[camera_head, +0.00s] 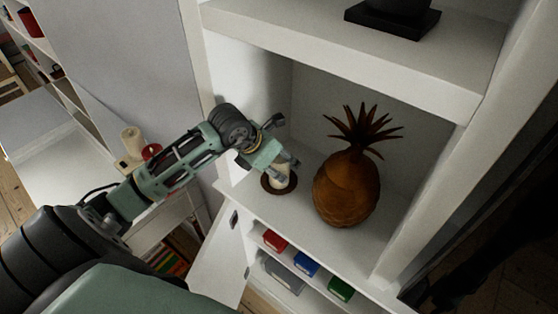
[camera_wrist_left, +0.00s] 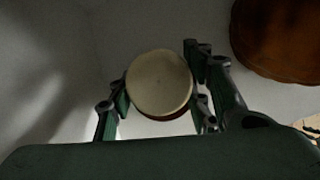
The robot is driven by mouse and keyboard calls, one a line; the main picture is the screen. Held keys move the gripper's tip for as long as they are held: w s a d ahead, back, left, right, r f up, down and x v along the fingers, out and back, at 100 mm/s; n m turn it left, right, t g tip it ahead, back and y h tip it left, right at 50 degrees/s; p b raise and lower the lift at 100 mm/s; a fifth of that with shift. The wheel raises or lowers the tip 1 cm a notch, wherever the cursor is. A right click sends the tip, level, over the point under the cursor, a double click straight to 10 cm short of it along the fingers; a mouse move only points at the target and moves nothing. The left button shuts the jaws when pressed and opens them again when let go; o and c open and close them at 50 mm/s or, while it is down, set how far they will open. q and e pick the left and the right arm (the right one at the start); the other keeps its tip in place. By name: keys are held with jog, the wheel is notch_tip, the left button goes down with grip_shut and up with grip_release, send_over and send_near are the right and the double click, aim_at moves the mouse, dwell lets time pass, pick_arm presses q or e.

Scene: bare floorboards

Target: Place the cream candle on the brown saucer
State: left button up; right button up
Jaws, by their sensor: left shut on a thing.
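The cream candle (camera_head: 279,179) is between the fingers of my left gripper (camera_head: 284,165), which is shut on it. In the left wrist view the candle's round top (camera_wrist_left: 159,83) shows between the two fingers of the gripper (camera_wrist_left: 160,90). The brown saucer (camera_head: 268,187) lies on the shelf board under the candle, which looks upright over it. A sliver of brown shows below the candle in the left wrist view. I cannot tell whether the candle's bottom touches the saucer. My right gripper is not in view.
A brown pineapple ornament (camera_head: 347,188) stands close to the right of the saucer. The cabinet's upper shelf (camera_head: 350,45) and side walls enclose the space. Red, blue and green boxes (camera_head: 306,264) sit on the shelf below. Another cream candle (camera_head: 132,140) stands at the left.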

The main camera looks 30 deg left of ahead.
pick_arm(q)
jog(key=o, duration=1.4)
jog(key=shift+a, duration=0.1)
jog(key=shift+s+a+r, duration=0.1)
jog(key=shift+s+r, duration=0.1)
jog(key=shift+r, duration=0.15)
jog(key=shift+b+v, duration=1.45)
jog(key=shift+v, duration=4.1)
